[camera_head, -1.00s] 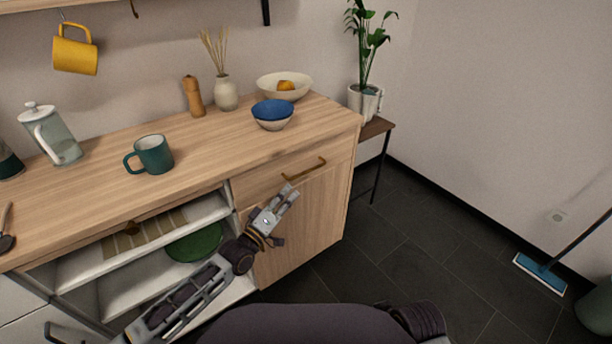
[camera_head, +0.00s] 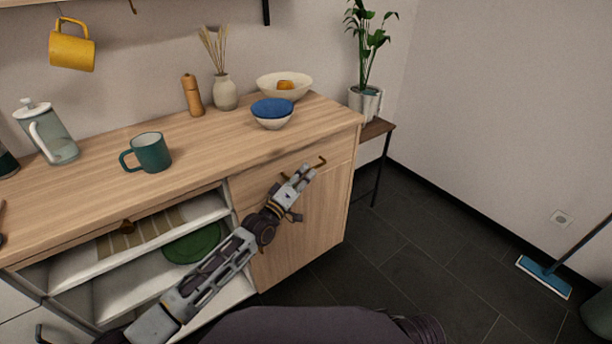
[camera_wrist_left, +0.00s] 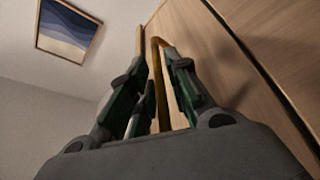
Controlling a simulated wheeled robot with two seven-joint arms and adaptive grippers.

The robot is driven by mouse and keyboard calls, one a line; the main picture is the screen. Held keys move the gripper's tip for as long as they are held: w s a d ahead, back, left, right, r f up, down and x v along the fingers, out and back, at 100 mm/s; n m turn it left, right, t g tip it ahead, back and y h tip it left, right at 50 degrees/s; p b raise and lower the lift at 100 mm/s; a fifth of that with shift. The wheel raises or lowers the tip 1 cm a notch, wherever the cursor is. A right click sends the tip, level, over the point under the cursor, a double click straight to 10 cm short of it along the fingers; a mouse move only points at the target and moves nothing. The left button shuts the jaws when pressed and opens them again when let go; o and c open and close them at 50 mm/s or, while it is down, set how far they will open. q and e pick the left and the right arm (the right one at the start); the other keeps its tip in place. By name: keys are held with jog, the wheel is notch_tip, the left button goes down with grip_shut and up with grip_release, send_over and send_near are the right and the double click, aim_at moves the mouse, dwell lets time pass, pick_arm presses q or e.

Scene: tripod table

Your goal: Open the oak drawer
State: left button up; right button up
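The oak drawer (camera_head: 253,184) is at the top right of the cabinet, just under the worktop, and its front looks flush. Its brass bar handle (camera_head: 321,162) is partly hidden behind my left gripper (camera_head: 304,174), which is at the drawer front. In the left wrist view the handle (camera_wrist_left: 157,84) runs between the fingers of my left gripper (camera_wrist_left: 153,68). The fingers stand apart on either side of the bar, with no clear grip on it. My right gripper is not in view.
A green mug (camera_head: 152,153), a blue bowl on a pale one (camera_head: 272,122) and a glass jug (camera_head: 52,138) stand on the worktop (camera_head: 205,141). Open shelves (camera_head: 80,267) are left of the drawer. A plant stand (camera_head: 376,131) is to the right.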

pick_arm(q)
jog(key=shift+w+d+r, duration=0.1)
jog(key=shift+w+d, duration=0.15)
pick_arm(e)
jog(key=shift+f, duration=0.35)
pick_arm(q)
jog(key=shift+c, duration=0.4)
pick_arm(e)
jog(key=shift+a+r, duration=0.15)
pick_arm(q)
grip_shut()
jog(key=shift+s+d, duration=0.1)
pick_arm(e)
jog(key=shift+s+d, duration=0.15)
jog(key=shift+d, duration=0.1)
